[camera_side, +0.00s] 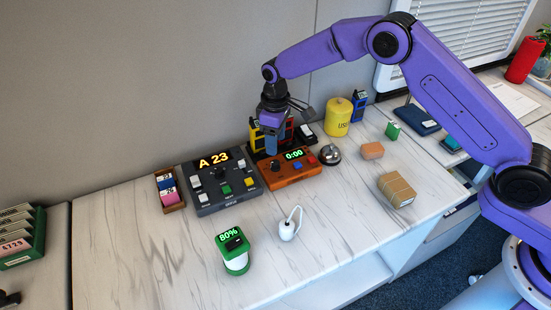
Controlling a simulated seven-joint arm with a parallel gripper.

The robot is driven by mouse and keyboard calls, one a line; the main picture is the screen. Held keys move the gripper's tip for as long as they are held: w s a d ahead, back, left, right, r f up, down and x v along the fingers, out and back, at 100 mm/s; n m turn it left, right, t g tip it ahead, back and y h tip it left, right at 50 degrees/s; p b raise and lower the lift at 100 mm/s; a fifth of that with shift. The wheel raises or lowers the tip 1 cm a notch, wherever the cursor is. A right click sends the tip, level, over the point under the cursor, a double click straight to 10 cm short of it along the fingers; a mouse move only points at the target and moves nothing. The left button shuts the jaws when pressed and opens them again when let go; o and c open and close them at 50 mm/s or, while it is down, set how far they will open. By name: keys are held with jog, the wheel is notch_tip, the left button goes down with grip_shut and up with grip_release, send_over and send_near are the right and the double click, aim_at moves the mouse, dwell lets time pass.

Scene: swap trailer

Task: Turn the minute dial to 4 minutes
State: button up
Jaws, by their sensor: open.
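An orange-brown timer box (290,177) sits on the white marbled counter, and its green display (293,155) reads 0:00. A small dark round knob (276,167), which looks like the minute dial, is on its left part; its markings are too small to read. My gripper (271,146) is open and points down just behind the timer's back left edge, close to the display. I cannot tell its exact height or whether it touches anything. One blue finger shows clearly; the other is hard to make out.
A dark console (222,195) showing A 23 stands close on the timer's left. A silver bell (330,154) is close on its right, with a yellow canister (338,117) behind. A green-and-white device (234,258) and a white corded item (288,230) stand in front.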

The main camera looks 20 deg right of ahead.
aim_at(276, 162)
notch_tip(276, 162, down, 8)
jog(key=shift+r, duration=0.1)
dwell(0.4)
grip_shut()
